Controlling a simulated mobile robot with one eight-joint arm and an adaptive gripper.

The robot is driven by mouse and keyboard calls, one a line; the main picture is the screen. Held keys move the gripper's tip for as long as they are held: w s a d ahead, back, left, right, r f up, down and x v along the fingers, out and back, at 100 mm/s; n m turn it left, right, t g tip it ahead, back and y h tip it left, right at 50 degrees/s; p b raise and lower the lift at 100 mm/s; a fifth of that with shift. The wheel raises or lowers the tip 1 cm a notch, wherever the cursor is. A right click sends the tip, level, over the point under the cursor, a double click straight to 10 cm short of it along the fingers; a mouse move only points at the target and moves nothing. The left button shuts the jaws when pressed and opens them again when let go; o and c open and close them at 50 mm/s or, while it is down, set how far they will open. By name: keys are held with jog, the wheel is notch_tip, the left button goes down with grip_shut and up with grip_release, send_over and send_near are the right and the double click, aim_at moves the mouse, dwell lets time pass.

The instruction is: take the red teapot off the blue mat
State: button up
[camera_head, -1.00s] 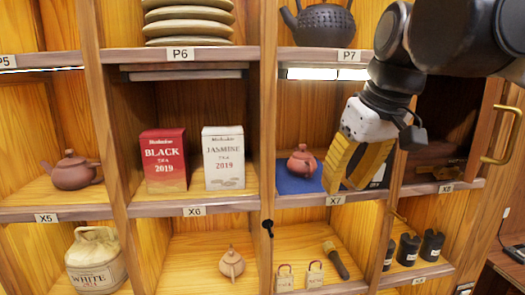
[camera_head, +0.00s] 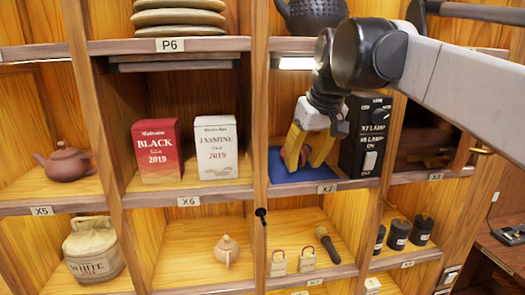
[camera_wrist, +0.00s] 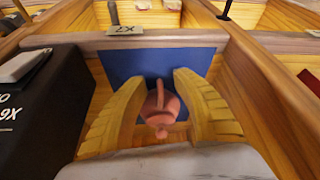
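The red teapot (camera_head: 303,156) is in the X7 compartment on the blue mat (camera_head: 290,175), mostly hidden behind my fingers in the head view. My gripper (camera_head: 304,163) reaches into that compartment with its yellow fingers spread around the teapot. In the wrist view the teapot (camera_wrist: 160,108) lies between the two fingers of my gripper (camera_wrist: 161,78), with a thin spout or handle pointing up the picture. The mat (camera_wrist: 125,64) shows beyond it. The fingers look open and close to the teapot's sides; I cannot tell whether they touch it.
A black lamp box (camera_head: 365,136) stands close on the right of my gripper; it also shows in the wrist view (camera_wrist: 48,105). A wooden divider (camera_head: 260,120) is on the left. Red (camera_head: 157,150) and white (camera_head: 216,147) tea boxes stand in X6.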

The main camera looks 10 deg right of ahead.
grip_shut()
jog(key=shift+b, duration=0.35)
